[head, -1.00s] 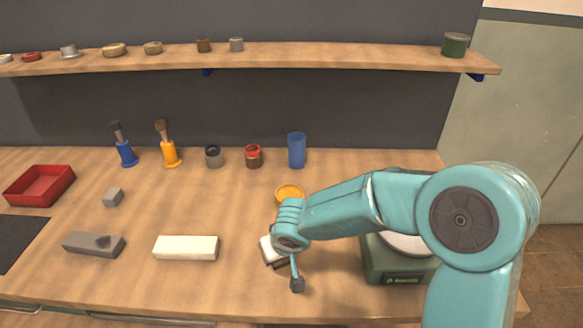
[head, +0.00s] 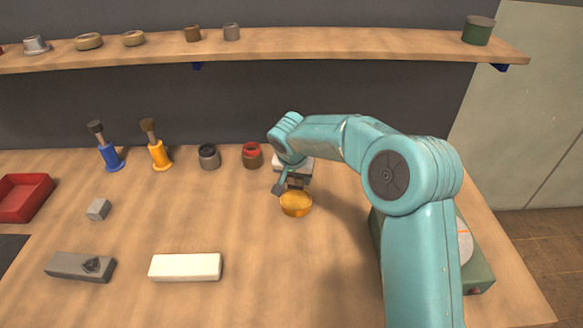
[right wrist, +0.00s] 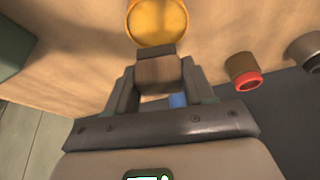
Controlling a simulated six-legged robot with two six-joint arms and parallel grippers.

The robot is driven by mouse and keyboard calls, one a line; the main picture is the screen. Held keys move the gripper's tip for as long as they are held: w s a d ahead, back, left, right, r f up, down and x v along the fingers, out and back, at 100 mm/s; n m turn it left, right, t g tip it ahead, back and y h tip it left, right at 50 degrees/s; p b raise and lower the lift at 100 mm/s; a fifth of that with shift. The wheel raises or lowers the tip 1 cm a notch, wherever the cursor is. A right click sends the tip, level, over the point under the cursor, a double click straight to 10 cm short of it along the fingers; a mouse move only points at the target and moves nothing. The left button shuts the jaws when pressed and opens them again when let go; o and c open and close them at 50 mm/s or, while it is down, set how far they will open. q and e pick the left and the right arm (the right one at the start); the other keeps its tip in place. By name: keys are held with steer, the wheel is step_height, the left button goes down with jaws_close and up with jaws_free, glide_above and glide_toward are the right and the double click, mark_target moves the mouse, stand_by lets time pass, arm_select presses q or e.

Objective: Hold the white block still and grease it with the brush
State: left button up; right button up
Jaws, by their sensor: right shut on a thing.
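The white block (head: 185,267) lies flat at the front of the bench, with no gripper on it. My right gripper (head: 296,181) is far behind and to the right of it, pointing down just behind the orange pot (head: 296,205). It is shut on a brown piece with a dark end, which shows between the fingers in the right wrist view (right wrist: 158,73). I cannot tell whether this is the brush. A dark-tipped brush (head: 99,135) stands in a blue holder and a brown-tipped brush (head: 150,132) in an orange holder. My left gripper is out of view.
A grey notched block (head: 80,266) and a small grey cube (head: 98,209) lie left. A dark pot (head: 209,156) and a red-rimmed pot (head: 252,155) stand at the back. A green machine (head: 478,265) is at right, partly behind my arm. The front middle is clear.

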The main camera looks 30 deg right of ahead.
mark_target(296, 186)
steer(key=shift+w+d+f, duration=0.15)
steer(key=shift+w+d, duration=0.05)
steer(key=shift+w, duration=0.45)
steer(key=shift+s+d+f, duration=0.15)
steer(key=shift+s+f, duration=0.1)
steer(key=shift+s, duration=0.1)
step_height(296, 186, down, 4)
steer(key=shift+w+r+b, duration=0.1)
steer(key=shift+b, duration=1)
steer(key=shift+f, duration=0.6)
steer(key=shift+w+f, duration=0.1)
steer(key=shift+f, duration=0.05)
arm_select(q)
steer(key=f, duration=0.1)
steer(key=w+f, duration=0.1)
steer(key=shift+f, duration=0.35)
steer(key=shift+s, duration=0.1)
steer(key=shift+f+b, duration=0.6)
steer(key=shift+b, duration=0.2)
arm_select(e)
steer(key=shift+f, duration=0.45)
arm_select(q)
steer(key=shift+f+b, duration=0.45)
arm_select(e)
steer(key=shift+f, duration=0.15)
